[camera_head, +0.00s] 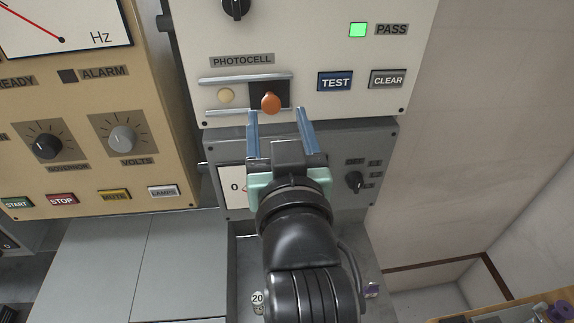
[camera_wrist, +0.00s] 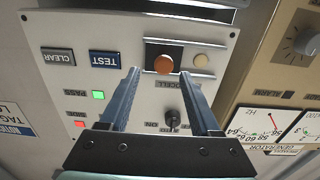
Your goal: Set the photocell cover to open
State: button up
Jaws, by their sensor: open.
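The photocell fixture sits under its PHOTOCELL label (camera_head: 242,60) on the pale upper panel. Two horizontal rails (camera_head: 245,79) bound it above and below. A round orange knob (camera_head: 270,103) stands on a dark square plate (camera_head: 284,88) at the right part of the track; a small cream disc (camera_head: 226,96) shows at the left. In the wrist view, turned upside down, the orange knob (camera_wrist: 163,64) lies between the fingertips in the picture, with the cream disc (camera_wrist: 201,61) to its right. My gripper (camera_head: 278,112) is open, just below the knob, its blue fingers apart; contact cannot be told.
TEST (camera_head: 335,81) and CLEAR (camera_head: 387,79) buttons lie right of the fixture, below a lit green PASS lamp (camera_head: 358,30). A grey panel with a rotary knob (camera_head: 354,181) is beneath. A tan panel with GOVERNOR and VOLTS dials (camera_head: 122,138) stands left.

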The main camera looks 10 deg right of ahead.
jog(key=s+p, duration=1)
dwell(0.8)
